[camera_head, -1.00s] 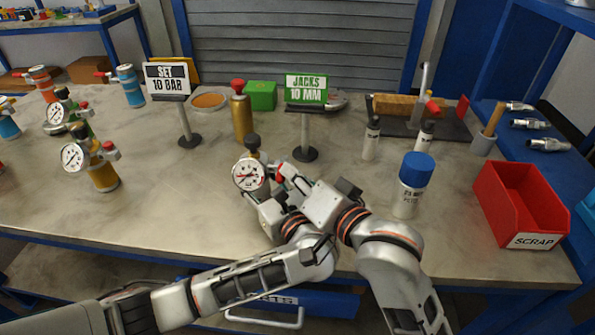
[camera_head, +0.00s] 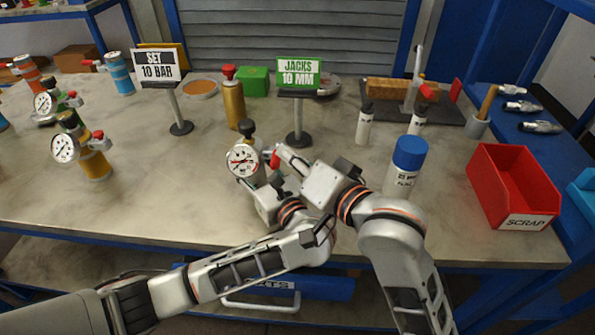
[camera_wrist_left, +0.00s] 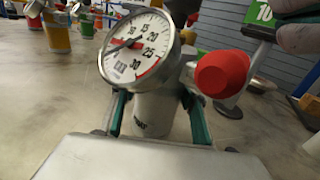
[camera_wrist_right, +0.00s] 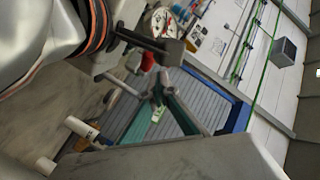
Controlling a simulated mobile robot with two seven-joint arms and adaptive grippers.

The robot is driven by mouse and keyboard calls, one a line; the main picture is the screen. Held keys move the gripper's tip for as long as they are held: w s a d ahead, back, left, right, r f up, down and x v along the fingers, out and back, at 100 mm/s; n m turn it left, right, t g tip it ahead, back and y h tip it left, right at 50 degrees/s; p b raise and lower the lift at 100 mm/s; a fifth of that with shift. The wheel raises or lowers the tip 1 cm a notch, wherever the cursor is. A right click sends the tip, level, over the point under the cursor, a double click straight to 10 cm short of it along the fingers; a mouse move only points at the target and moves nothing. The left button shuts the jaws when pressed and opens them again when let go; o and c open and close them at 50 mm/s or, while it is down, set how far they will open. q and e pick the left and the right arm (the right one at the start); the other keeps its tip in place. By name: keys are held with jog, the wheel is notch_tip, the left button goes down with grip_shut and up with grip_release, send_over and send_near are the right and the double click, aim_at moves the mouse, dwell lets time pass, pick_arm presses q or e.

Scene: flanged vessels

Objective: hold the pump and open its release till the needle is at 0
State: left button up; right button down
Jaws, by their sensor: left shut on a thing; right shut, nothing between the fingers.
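The pump, with a round white gauge (camera_head: 243,161) and a dark top knob, stands at the bench's front middle. My left gripper (camera_head: 259,182) is shut on its pale body (camera_wrist_left: 153,115), below the gauge. In the left wrist view, teal fingers flank the body. The needle shows there against the dial (camera_wrist_left: 140,48), but its exact reading is unclear. The red release knob (camera_wrist_left: 221,74) sticks out on the right side of the pump. It also shows in the right wrist view (camera_wrist_right: 148,62). My right gripper (camera_wrist_right: 158,90) is shut and empty, close beside the knob; contact cannot be told.
Behind the pump stand a brass cylinder (camera_head: 233,104) with a red top and the JACKS 10 MM sign (camera_head: 298,72). A blue-capped bottle (camera_head: 406,165) and a red scrap bin (camera_head: 513,185) are to the right. Other gauged pumps (camera_head: 82,150) stand at the left.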

pick_arm(q)
jog(key=shift+a, duration=0.2)
pick_arm(e)
jog(key=s+d+r, duration=0.3)
jog(key=s, duration=0.6)
jog(key=shift+s+d+r, duration=0.15)
jog(key=shift+s+d, duration=0.1)
pick_arm(q)
jog(key=shift+f, duration=0.1)
dwell(1.7)
jog(key=o, duration=1.6)
